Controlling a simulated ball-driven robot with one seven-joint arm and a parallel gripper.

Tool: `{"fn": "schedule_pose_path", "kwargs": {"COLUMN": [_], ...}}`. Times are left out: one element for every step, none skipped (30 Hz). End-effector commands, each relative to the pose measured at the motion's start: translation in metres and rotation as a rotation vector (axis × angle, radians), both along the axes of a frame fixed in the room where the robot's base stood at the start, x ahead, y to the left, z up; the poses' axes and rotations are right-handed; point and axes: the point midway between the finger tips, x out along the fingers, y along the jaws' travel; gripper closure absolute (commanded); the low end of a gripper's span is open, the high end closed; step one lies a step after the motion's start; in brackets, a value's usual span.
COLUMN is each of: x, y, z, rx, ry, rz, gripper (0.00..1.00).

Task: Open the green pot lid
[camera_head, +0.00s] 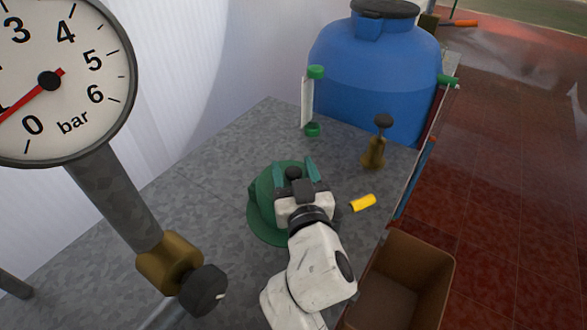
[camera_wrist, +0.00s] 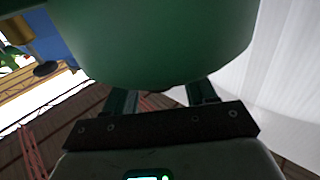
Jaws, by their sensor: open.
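A green rounded body with a wide flat rim, the green pot (camera_head: 262,218), stands on the grey bench and is partly hidden by my arm. I cannot tell its lid apart from the rest. My gripper (camera_head: 297,170) is over its right side in the head view, with its two fingers apart. In the wrist view, a large smooth green surface (camera_wrist: 160,45) fills the top, right beyond the open fingers of my gripper (camera_wrist: 162,95). Whether the fingers touch it is not clear.
A yellow cylinder (camera_head: 363,203) and a brass valve (camera_head: 375,150) are right of the pot. A green-capped clear tube (camera_head: 307,102) and a blue tank (camera_head: 370,75) stand behind. A brown box (camera_head: 437,262) is at lower right; a pressure gauge (camera_head: 60,110) rises at left.

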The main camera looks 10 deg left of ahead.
Motion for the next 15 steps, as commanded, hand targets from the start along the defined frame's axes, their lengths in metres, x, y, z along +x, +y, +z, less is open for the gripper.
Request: {"fn": "schedule_pose_path", "kwargs": {"x": [0.0015,0.0019,0.0022,0.0022,0.0022,0.0021,0.0021,0.0020,0.0020,0.0019,0.0019,0.0019,0.0019,0.0018,0.0018], "y": [0.0005,0.0007,0.0008,0.0008,0.0008,0.0008,0.0007,0.0007,0.0007,0.0007,0.0007,0.0007,0.0007,0.0006,0.0006], "z": [0.0006,0.0006,0.0006,0.0005,0.0005,0.0004,0.0004,0.0004,0.0004,0.0003,0.0003,0.0003,0.0003,0.0003,0.0003], "rx": [0.000,0.000,0.000,0.000,0.000,0.000,0.000,0.000,0.000,0.000,0.000,0.000,0.000,0.000,0.000], "ry": [-0.001,-0.001,-0.001,-0.001,-0.001,-0.001,-0.001,-0.001,-0.001,0.000,0.000,0.000,0.000,0.000,0.000], "rz": [0.000,0.000,0.000,0.000,0.000,0.000,0.000,0.000,0.000,0.000,0.000,0.000,0.000,0.000,0.000], "gripper": [0.44,0.44,0.44,0.44,0.44,0.44,0.44,0.44,0.45,0.48,0.51,0.55,0.58,0.60,0.64]}}
